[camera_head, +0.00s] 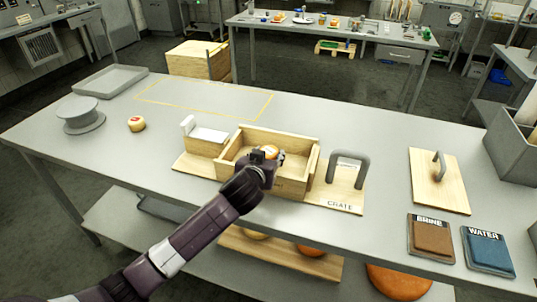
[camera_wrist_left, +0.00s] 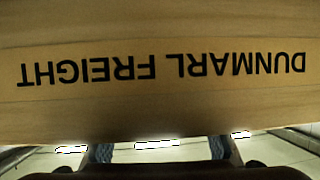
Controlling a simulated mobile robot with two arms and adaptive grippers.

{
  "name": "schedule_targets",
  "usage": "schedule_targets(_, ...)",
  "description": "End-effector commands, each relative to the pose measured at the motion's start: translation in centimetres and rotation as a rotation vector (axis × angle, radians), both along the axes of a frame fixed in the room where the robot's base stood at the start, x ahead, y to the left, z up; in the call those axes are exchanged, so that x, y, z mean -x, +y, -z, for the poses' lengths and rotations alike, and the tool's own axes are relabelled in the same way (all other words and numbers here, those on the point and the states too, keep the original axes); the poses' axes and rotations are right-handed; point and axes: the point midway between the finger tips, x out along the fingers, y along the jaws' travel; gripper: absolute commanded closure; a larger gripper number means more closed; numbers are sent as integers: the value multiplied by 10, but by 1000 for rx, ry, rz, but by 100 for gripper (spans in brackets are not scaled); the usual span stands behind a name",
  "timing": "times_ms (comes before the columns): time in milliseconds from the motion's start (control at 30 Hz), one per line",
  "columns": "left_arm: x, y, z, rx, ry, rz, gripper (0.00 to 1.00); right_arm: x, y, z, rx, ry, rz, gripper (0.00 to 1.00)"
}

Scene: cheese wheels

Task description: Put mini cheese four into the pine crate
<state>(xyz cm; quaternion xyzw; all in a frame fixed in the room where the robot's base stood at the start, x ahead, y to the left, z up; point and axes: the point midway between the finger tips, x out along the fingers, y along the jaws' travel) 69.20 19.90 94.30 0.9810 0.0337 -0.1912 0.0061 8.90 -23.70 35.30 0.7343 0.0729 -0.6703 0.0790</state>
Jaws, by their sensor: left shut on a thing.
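In the left wrist view the crate wall (camera_wrist_left: 160,105), lettered DUNMARL FREIGHT upside down, fills most of the picture. The finger parts (camera_wrist_left: 162,150) show apart along the bottom; the cheese is not visible there. My right gripper is not in view.
Another mini cheese (camera_head: 136,124) sits at the left, near a grey round stand (camera_head: 80,117) and a grey tray (camera_head: 110,80). A handle (camera_head: 349,163) rises right of the crate. A lid-like board (camera_head: 438,185) and the BRINE and WATER pads lie farther right.

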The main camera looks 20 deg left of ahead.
Motion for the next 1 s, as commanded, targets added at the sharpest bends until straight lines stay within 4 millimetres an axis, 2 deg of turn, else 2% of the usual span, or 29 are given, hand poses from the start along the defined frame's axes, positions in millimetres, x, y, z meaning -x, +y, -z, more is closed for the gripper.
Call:
schedule_targets(33, 1, 0, 7, 1, 9, -1, 85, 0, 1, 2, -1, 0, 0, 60)
schedule_targets(200, 2, 0, 11, 2, 14, -3, 85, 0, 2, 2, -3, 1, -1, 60)
schedule_targets(233, 2, 0, 13, 2, 17, -3, 56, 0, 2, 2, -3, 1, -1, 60)
schedule_targets(367, 3, 0, 16, 2, 23, -4, 42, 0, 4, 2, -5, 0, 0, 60)
schedule_targets(667, 4, 0, 16, 3, 27, -5, 41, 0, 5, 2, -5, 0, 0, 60)
schedule_targets(833, 4, 1, 0, 2, 25, -4, 41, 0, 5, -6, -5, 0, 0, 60)
schedule_targets(867, 9, 0, 4, 4, 27, -4, 41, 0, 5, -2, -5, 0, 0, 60)
schedule_targets(1000, 30, -2, -8, 4, 20, -1, 41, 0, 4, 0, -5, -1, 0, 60)
